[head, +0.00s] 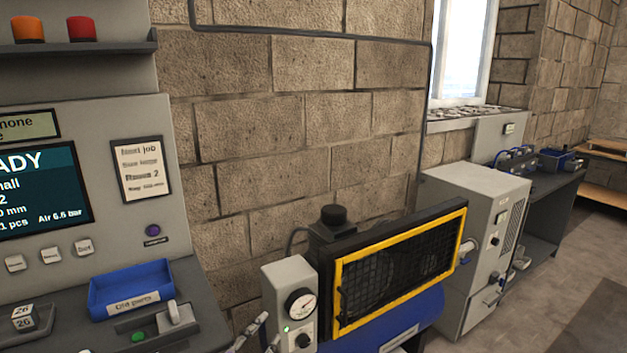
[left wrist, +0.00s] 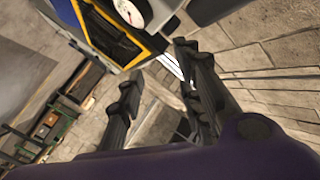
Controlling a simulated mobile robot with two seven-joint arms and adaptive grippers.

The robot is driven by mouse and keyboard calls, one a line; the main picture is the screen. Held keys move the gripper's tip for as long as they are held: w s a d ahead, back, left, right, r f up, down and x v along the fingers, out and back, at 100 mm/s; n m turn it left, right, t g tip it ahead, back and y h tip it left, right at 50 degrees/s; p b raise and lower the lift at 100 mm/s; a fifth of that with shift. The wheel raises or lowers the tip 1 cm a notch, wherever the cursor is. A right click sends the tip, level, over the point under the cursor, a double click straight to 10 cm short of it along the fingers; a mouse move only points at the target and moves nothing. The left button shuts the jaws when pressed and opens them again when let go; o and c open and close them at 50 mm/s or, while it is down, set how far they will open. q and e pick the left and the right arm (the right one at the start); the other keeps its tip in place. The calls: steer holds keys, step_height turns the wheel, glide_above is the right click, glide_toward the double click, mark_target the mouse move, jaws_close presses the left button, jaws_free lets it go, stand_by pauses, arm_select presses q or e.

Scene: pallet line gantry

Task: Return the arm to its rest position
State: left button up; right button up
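My left gripper (head: 268,330) shows only as a small part at the bottom edge of the head view, in front of the wall and just left of the grey gauge box. In the left wrist view my left gripper (left wrist: 159,65) has its two dark fingers spread apart, with nothing between them. The rest of the left arm is out of the head view. My right gripper is in neither view.
A compressor with a yellow-framed guard (head: 400,265) and gauge box (head: 290,305) stands close right of my left gripper. Left is a console desk with a blue tray (head: 131,288). A grey cabinet (head: 475,240) and bench (head: 548,200) stand farther right. Floor shows at right.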

arm_select(q)
steer(key=s+a+f+n+g+y, duration=0.2)
steer(key=s+f+n, duration=0.1)
steer(key=s+f, duration=0.4)
steer(key=s+a+f+n+g+y, duration=0.1)
steer(key=s+a+f+n+y, duration=0.15)
steer(key=s+f, duration=0.4)
steer(key=s+a+f+n+g, duration=0.1)
steer(key=s+f, duration=0.2)
steer(key=s, duration=0.5)
steer(key=s+a+f+n+g+y+p, duration=0.1)
steer(key=s+f, duration=0.3)
steer(key=s, duration=0.4)
steer(key=s+a+f+n+g, duration=0.2)
steer(key=s+f+n, duration=0.1)
steer(key=s, duration=0.5)
steer(key=shift+s+f+g+y, duration=0.25)
steer(key=shift+f+g+y, duration=0.15)
steer(key=shift+f, duration=0.25)
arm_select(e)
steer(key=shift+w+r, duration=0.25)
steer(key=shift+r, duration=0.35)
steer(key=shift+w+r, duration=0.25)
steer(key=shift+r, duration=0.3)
arm_select(q)
steer(key=shift+n, duration=0.25)
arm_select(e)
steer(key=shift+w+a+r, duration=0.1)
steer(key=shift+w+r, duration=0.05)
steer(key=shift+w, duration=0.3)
